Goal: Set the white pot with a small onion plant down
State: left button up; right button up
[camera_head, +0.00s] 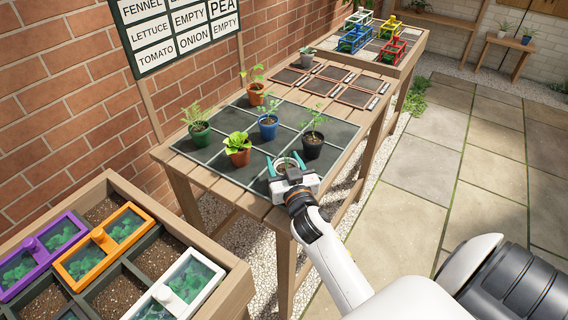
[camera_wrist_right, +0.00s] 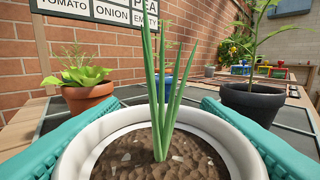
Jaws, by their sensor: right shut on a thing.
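The white pot (camera_wrist_right: 92,158) with the small onion plant (camera_wrist_right: 163,110) fills the lower middle of the right wrist view, upright with brown soil inside. Teal fingers of my right gripper (camera_head: 287,164) close on it from both sides. In the head view the pot (camera_head: 291,158) is mostly hidden by the gripper. It is over the front cell of the dark gridded mat (camera_head: 221,174); I cannot tell whether it touches the mat. My left gripper is in neither view.
Close by stand a black pot (camera_head: 312,150), a terracotta pot with lettuce (camera_head: 238,157), a blue pot (camera_head: 268,131) and a green pot (camera_head: 199,139). A label board (camera_head: 176,32) stands behind. Planters with coloured lidded boxes (camera_head: 100,238) are at lower left.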

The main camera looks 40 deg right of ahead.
jog(key=shift+f, duration=0.15)
jog(key=o, duration=1)
jog(key=shift+o, duration=0.2)
jog(key=shift+r, duration=0.2)
jog(key=v, duration=1.2)
